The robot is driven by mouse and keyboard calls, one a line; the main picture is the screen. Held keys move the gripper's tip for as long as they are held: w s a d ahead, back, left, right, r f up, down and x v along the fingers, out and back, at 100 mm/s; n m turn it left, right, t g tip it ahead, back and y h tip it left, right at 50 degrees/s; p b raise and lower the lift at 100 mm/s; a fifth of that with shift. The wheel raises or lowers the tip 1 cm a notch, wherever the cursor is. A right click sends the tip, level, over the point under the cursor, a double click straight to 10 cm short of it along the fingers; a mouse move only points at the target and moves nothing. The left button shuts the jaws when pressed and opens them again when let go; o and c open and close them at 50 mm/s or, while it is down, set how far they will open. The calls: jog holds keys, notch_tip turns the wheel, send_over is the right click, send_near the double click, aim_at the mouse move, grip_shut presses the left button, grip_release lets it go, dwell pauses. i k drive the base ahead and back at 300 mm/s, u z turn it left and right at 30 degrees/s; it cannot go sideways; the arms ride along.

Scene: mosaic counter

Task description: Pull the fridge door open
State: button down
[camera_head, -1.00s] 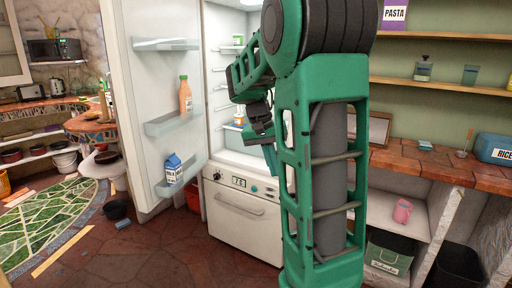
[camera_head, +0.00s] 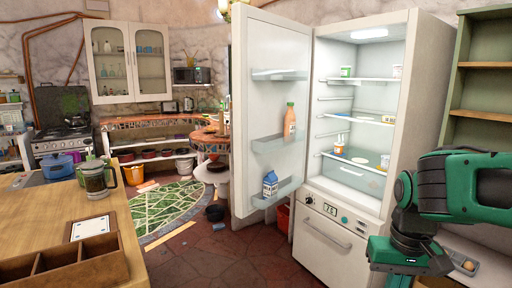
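The white fridge (camera_head: 419,110) stands right of centre in the head view. Its door (camera_head: 272,85) is swung wide open to the left, showing the door's inner side with shelves. A juice bottle (camera_head: 289,122) and a blue milk carton (camera_head: 270,185) stand in the door shelves. The lit inside is in plain view. My gripper (camera_head: 405,262) is at the lower right, in front of the fridge's right side and well apart from the door. It is seen from behind and the side, so its fingers do not show clearly. I see nothing held in it.
A wooden counter (camera_head: 130,200) with a press jug (camera_head: 97,180) and a divided box (camera_head: 70,262) is at the left. Red floor (camera_head: 215,255) is free before the open door. A dark bucket (camera_head: 214,213) stands left of the door. Green shelving (camera_head: 483,90) is at the right.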

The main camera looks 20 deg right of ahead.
aim_at(271, 59)
jog(key=k, duration=0.7)
jog(key=z, duration=1.5)
jog(key=i, duration=2.85)
jog(key=u, duration=2)
